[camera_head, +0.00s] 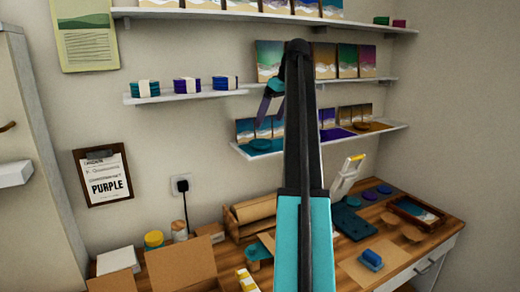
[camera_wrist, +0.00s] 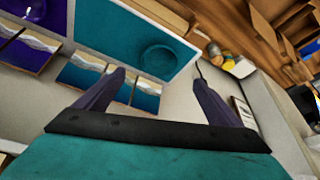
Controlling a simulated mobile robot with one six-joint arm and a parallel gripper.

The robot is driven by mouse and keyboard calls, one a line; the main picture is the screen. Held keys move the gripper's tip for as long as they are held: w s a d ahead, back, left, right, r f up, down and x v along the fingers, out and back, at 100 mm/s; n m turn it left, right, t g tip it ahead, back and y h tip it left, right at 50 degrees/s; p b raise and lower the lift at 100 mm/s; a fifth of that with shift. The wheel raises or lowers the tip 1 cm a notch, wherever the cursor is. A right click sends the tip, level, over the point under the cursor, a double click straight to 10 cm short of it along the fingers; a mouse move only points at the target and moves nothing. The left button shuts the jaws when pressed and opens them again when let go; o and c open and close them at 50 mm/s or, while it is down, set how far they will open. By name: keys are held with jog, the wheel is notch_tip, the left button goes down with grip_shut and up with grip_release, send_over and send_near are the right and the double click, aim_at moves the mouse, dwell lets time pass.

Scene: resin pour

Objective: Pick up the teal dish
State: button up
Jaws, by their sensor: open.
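The teal dish (camera_head: 260,144) rests on a teal mat (camera_head: 275,148) at the left end of the lowest wall shelf. In the wrist view the round dish (camera_wrist: 158,61) lies on the teal mat (camera_wrist: 105,20), slightly above the middle of the picture. My gripper (camera_wrist: 160,78) is open and empty, with its two purple-grey fingers spread to either side of the dish in that view. The dish appears beyond the fingertips, apart from them. In the head view my gripper (camera_head: 266,112) hangs above and near the dish, partly overlapping the pictures behind it.
Small wave pictures (camera_wrist: 80,72) stand along the back of the shelf (camera_head: 392,127). Below, the wooden workbench (camera_head: 350,275) carries boxes, a blue brush (camera_head: 371,259) and a framed tray (camera_head: 417,212). A clipboard (camera_head: 103,175) reads PURPLE.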

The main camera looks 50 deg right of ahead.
send_near(261, 142)
jog(key=shift+p+x, duration=0.4)
jog(key=shift+x, duration=1.05)
jog(key=shift+a, duration=0.15)
jog(key=shift+p+x, duration=0.95)
jog(key=shift+x, duration=1.7)
jog(key=shift+s, duration=0.1)
jog(key=c, duration=1.1)
jog(key=shift+c, duration=0.3)
jog(key=shift+r, duration=0.15)
